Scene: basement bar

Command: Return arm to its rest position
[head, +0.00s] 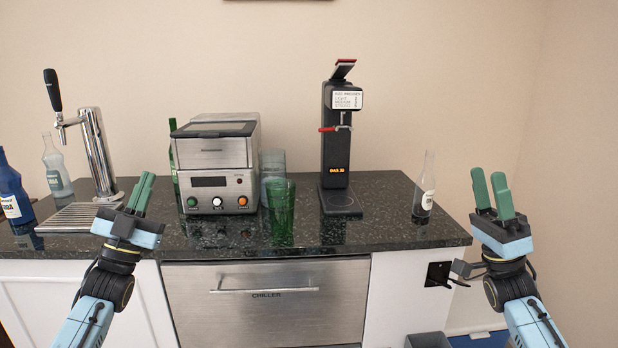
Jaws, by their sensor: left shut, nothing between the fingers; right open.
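My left gripper (142,194) is at the left, in front of the counter's front edge, pointing up. Its green fingers are together with nothing between them. My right gripper (490,190) is at the right, just beyond the counter's right end in the picture, also pointing up. Its green fingers are apart and it is empty. Neither gripper appears to touch anything.
The dark counter (385,228) holds a beer tap (98,150), a steel machine (215,160), a green glass (280,212), a black press (338,150), a clear bottle (425,185) and a blue bottle (12,195). A chiller drawer (265,310) is below.

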